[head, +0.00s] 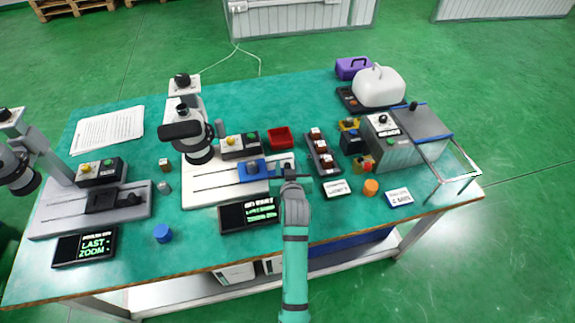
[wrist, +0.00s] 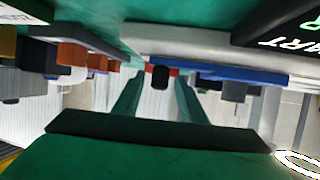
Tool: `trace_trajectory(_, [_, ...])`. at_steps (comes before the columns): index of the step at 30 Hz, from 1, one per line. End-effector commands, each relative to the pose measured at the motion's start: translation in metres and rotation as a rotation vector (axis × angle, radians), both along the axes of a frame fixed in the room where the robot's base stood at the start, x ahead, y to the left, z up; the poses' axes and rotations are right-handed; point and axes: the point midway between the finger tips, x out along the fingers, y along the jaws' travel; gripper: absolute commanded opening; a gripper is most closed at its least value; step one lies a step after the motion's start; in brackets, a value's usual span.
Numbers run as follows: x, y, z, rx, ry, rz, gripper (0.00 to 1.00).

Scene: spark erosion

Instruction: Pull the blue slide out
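The blue slide (head: 252,170) sits on the white base plate (head: 205,192) of the middle microscope-like device, with a dark knob on top. In the wrist view the blue slide (wrist: 225,72) runs along the white plate, right of centre. A small black handle end (wrist: 160,77) shows between the fingertips in that view. My gripper (head: 290,183) is at the right end of the plate, beside the slide's right side. In the wrist view its two green fingers (wrist: 160,98) stand apart with a gap around the line of the handle. Contact with the handle cannot be seen.
A red tray (head: 280,138) lies behind the plate. A dark rack of brown-topped blocks (head: 322,155) stands to the right. A black display (head: 248,213) lies in front. A grey machine with a wire frame (head: 393,141) is at the far right. A second device (head: 97,203) stands left.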

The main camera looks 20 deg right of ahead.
Motion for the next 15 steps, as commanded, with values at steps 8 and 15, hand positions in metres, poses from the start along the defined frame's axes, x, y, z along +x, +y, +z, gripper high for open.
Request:
trace_trajectory(8, [-0.038,0.007,0.015,0.000,-0.001,0.000,0.38])
trace_trajectory(15, [-0.076,0.015,0.032,0.000,-0.001,0.000,0.38])
